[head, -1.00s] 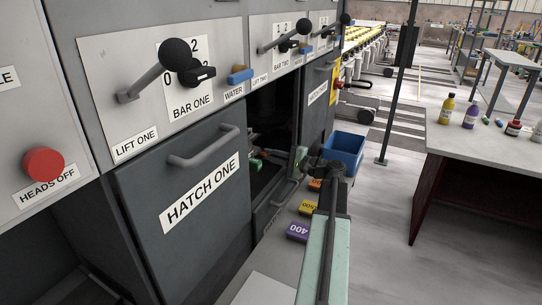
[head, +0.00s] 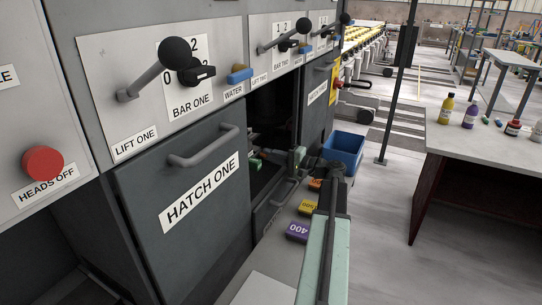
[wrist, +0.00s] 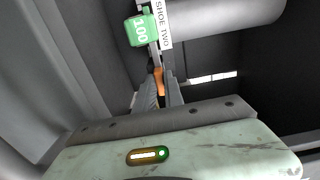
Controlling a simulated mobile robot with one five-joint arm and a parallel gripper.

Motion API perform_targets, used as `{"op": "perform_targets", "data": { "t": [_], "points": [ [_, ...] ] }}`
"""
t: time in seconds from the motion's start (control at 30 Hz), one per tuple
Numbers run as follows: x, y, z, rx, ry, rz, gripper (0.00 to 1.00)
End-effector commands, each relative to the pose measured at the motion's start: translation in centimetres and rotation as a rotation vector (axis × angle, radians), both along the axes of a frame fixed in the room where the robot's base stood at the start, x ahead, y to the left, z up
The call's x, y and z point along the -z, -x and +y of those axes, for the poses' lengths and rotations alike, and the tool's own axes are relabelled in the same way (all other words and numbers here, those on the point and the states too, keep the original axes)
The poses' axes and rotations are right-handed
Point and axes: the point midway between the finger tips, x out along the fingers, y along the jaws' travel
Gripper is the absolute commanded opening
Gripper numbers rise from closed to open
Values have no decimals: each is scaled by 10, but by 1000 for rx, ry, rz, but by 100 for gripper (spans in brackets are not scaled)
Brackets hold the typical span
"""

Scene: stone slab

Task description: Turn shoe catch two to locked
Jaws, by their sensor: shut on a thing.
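In the wrist view, the "SHOE TWO" label (wrist: 163,24) is at the top beside a green block marked 100 (wrist: 139,31). Below them a small orange piece, which looks like shoe catch two (wrist: 159,82), sits between the fingers of my gripper (wrist: 157,76). The gripper is shut on it. The fingers hide part of the catch, and I cannot read its locked or unlocked position. In the head view, my wrist (head: 296,158) is at the dark opening beyond hatch one; the fingertips and catch cannot be made out there.
Hatch one (head: 195,190) is closed, left of the opening. Numbered blocks, including a purple one (head: 297,232), lie on the ledge beside my arm. A blue bin (head: 343,150) stands behind my wrist. A pale roller (wrist: 230,22) crosses above the catch.

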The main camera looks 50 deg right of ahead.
Motion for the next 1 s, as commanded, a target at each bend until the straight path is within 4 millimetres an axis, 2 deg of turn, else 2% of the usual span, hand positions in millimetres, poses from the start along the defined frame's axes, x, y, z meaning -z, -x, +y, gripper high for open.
{"op": "perform_targets", "data": {
  "t": [0.07,0.1,0.17,0.43,0.53,0.8,1.0],
  "points": [
    [2,1,0,-2,5,5,0],
    [2,2,1,-2,4,5,18],
    [2,1,1,-2,3,4,35],
    [1,0,1,-2,2,3,35],
    [1,6,-1,-1,1,2,35],
    [1,54,-15,1,2,3,35],
    [1,74,-21,-1,2,3,35]
  ]
}}
